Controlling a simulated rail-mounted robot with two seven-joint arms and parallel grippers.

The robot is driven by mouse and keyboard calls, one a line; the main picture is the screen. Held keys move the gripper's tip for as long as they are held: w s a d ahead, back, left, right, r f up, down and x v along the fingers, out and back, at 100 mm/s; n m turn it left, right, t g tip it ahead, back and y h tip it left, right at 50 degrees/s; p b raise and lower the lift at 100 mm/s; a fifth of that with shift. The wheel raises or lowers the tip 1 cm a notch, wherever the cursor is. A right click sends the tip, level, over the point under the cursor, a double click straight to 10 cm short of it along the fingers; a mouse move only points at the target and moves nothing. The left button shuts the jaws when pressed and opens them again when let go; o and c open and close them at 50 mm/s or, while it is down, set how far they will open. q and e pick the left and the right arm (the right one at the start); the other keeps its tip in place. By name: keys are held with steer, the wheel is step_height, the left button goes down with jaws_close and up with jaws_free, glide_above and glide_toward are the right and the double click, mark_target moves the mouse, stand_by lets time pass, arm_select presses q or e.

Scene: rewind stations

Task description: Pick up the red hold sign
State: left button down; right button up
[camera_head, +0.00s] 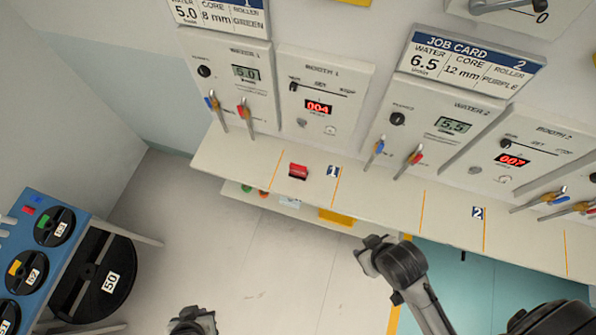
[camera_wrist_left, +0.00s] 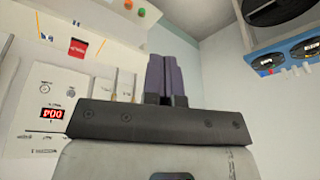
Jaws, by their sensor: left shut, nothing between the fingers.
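The red hold sign (camera_head: 298,171) is a small red block on the long pale shelf (camera_head: 240,164), just left of the number 1 marker. It also shows in the left wrist view (camera_wrist_left: 78,48), which is upside down. My left gripper (camera_head: 192,320) is at the bottom edge of the head view, partly cut off and well away from the sign. In the left wrist view its dark fingers (camera_wrist_left: 167,78) are together, with nothing between them. My right arm's end (camera_head: 376,252) hangs in front of the shelf, right of the sign. Its finger opening cannot be made out.
Wall panels with levers (camera_head: 245,115) stand behind the shelf. A lower shelf carries coloured buttons and a yellow block (camera_head: 337,217). A blue reel stand (camera_head: 38,245) with several dark reels is at the left. The floor between stand and shelf is clear.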

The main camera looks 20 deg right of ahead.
arm_select(q)
steer(key=shift+d, duration=0.15)
steer(key=c, duration=1.5)
jaws_free()
steer(key=o, duration=0.5)
steer(key=shift+o, duration=0.2)
